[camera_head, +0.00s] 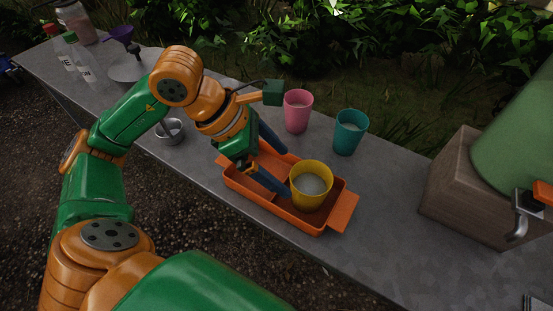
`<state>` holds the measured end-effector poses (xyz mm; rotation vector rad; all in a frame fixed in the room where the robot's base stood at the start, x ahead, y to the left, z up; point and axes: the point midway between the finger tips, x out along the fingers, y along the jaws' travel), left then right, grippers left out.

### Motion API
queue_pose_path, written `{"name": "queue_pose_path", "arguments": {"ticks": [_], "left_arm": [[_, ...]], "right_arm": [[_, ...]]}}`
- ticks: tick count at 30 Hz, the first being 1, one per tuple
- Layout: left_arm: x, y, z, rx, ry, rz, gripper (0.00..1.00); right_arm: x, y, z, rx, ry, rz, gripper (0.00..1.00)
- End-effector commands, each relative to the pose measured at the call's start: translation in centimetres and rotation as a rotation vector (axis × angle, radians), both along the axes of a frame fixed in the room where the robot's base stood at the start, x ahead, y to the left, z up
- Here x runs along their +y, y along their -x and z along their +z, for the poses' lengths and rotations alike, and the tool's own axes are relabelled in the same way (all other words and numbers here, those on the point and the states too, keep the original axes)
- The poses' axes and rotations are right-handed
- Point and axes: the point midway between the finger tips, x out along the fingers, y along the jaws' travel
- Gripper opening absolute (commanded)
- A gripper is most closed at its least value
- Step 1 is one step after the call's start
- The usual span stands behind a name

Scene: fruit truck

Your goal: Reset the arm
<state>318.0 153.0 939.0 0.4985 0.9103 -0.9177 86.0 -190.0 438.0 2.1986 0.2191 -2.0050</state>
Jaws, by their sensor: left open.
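My left arm reaches in from the left over the counter. My left gripper (277,163) is open, its two dark blue fingers pointing down to the right over the orange tray (338,216). A yellow cup (311,187) with pale contents stands upright in the right part of the tray, just beyond the fingertips. I see nothing held between the fingers. Whether the near finger touches the cup or the tray is hard to tell. The gripper hides part of the tray's left side. My right gripper is not in view.
A pink cup (298,111) and a teal cup (349,133) stand behind the tray. A wooden block (468,188) under a green dispenser with a tap stands at right. A metal bowl (171,133), bottles (83,62) and a plate (128,72) are at left.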

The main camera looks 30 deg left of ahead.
Motion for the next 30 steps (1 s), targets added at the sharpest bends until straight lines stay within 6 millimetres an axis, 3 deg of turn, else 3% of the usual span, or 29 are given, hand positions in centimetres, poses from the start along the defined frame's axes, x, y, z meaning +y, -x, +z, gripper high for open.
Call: {"name": "queue_pose_path", "arguments": {"ticks": [16,23,30], "left_arm": [[0.3,0.2,0.9,0.0,0.0,-0.001,1.0],[0.3,0.2,6.4,0.0,0.0,-0.001,1.0],[0.3,0.2,9.8,0.0,0.0,-0.001,1.0]], "right_arm": [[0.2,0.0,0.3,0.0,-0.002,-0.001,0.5],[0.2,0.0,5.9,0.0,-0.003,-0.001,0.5],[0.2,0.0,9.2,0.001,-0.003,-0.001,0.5]]}}
